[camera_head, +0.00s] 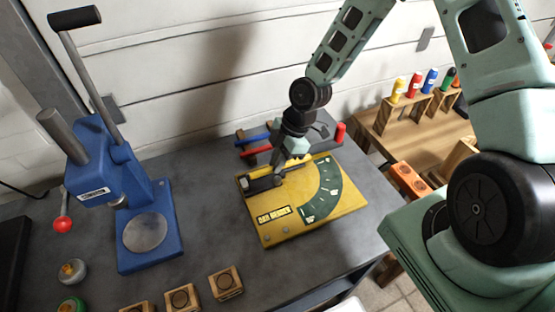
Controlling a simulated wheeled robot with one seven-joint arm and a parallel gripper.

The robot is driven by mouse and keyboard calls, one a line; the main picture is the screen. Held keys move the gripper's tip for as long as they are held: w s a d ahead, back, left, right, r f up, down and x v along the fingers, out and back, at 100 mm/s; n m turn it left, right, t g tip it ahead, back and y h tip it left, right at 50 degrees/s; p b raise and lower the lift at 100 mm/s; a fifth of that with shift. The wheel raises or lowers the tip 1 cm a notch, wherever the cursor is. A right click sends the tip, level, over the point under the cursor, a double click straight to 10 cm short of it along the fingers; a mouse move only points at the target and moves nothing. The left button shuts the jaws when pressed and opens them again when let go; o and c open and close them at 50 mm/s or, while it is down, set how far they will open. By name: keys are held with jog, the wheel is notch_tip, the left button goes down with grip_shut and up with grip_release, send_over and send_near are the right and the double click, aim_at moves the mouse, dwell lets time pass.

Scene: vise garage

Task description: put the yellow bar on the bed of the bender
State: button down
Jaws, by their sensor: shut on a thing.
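The bar bender (290,232) is a yellow plate on the grey bench, with a dark green angle scale on its right. Its dark bed (262,185) runs along the far left part of the plate. My gripper (279,172) points down over the bed's right end, with its fingers shut. The yellow bar cannot be told apart from the yellow plate and the fingers here. What is between the fingertips is mostly hidden, and I cannot tell whether it touches the bed.
A blue bar (254,139) and a red bar (257,150) lie behind the bender. A blue press (150,225) stands at the left. Wooden blocks (226,283) sit along the front. A wooden shelf (430,125) with coloured bottles is at the right.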

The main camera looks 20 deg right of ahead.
jog(key=shift+f, duration=0.5)
jog(key=c, duration=1.5)
grip_release()
jog(key=shift+o, duration=0.2)
jog(key=shift+r, duration=0.3)
jog(key=b+v, duration=0.1)
jog(key=v, duration=1.1)
jog(key=s+a+r+m+h, duration=0.1)
jog(key=s+a+r+m, duration=0.2)
jog(key=s, duration=0.4)
jog(key=s+a+r+m+h, duration=0.1)
jog(key=s+a+r+m, duration=0.2)
jog(key=s, duration=0.4)
jog(key=s+a+r+m+h, duration=0.1)
jog(key=s+a+r+m, duration=0.3)
jog(key=s, duration=0.4)
jog(key=shift+a+r+h, duration=0.4)
jog(key=shift+r, duration=0.1)
jog(key=shift+f, duration=0.1)
